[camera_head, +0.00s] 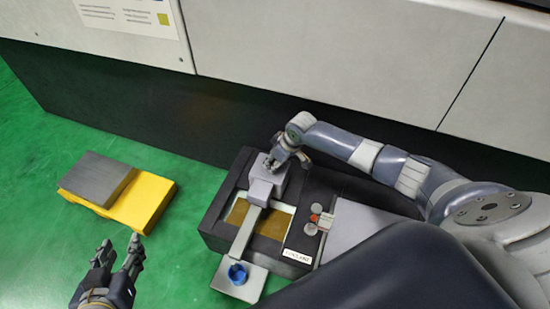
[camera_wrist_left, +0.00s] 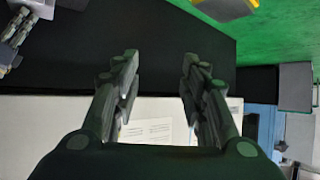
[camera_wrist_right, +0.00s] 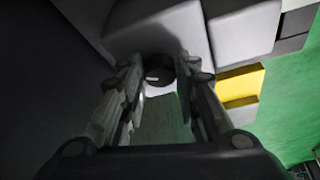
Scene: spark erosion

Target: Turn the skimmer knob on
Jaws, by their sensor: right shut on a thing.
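The skimmer is a grey block (camera_head: 268,180) on top of a black tank (camera_head: 216,221), in the head view. A dark round knob (camera_wrist_right: 159,70) with a pale mark on its face shows in the right wrist view, on the pale housing. My right gripper (camera_head: 276,163) is at the top of the grey block, and its fingers (camera_wrist_right: 158,88) are closed in on the knob from both sides. The knob is hidden by the gripper in the head view. My left gripper (camera_head: 119,256) is open and empty over the green floor at lower left; its fingers (camera_wrist_left: 158,80) are wide apart.
A sloping chute runs from the block to a tray (camera_head: 250,284) holding a blue ring-like cup (camera_head: 237,273). Round buttons (camera_head: 313,222) sit on the tank's right side. Yellow and grey blocks (camera_head: 150,197) lie on the floor at left. A machine wall (camera_head: 330,60) stands behind.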

